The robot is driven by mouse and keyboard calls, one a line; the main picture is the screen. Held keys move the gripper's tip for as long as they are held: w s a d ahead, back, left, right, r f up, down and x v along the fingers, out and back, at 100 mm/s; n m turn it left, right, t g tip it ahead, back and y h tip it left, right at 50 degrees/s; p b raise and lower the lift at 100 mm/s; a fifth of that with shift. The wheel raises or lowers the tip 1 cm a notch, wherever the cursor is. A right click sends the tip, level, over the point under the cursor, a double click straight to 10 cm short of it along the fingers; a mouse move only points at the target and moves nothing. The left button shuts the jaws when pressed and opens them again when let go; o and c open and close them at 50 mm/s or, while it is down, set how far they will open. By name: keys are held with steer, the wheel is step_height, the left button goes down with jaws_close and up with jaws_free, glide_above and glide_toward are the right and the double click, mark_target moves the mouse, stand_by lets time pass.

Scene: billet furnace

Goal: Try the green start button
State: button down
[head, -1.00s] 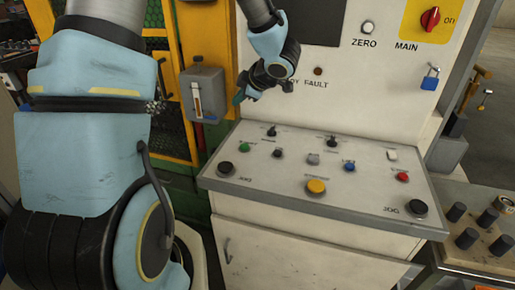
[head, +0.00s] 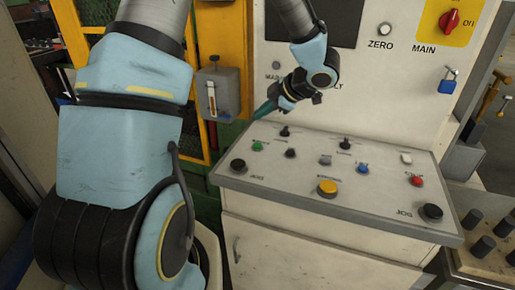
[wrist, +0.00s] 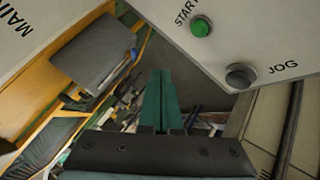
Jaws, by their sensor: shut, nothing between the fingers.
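The green start button (head: 257,146) sits at the upper left of the sloped control panel (head: 300,195) in the head view. In the wrist view the green button (wrist: 201,27) shows near the top, beside the word START. My gripper (head: 262,110) hangs above the panel's far left edge, above and behind the button and apart from it. In the wrist view its two green fingers (wrist: 160,95) are together and empty, pointing past the panel edge.
A black JOG button (head: 238,166) is just in front of the green one. Yellow, blue and red (head: 417,181) buttons and small switches fill the panel. A grey box (head: 218,93) hangs on the yellow frame at left. The white cabinet with a blue padlock (head: 447,86) rises behind.

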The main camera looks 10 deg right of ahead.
steer(key=b, duration=0.5)
glide_above(261, 145)
step_height(261, 145, down, 6)
steer(key=shift+s+r, duration=0.1)
steer(key=shift+r, duration=0.15)
steer(key=shift+f, duration=0.9)
steer(key=shift+f, duration=0.1)
stand_by(0.6)
steer(key=shift+f, duration=0.35)
steer(key=shift+f, duration=0.4)
stand_by(0.6)
steer(key=shift+r, duration=0.1)
steer(key=shift+r+p, duration=0.75)
steer(key=shift+r, duration=0.1)
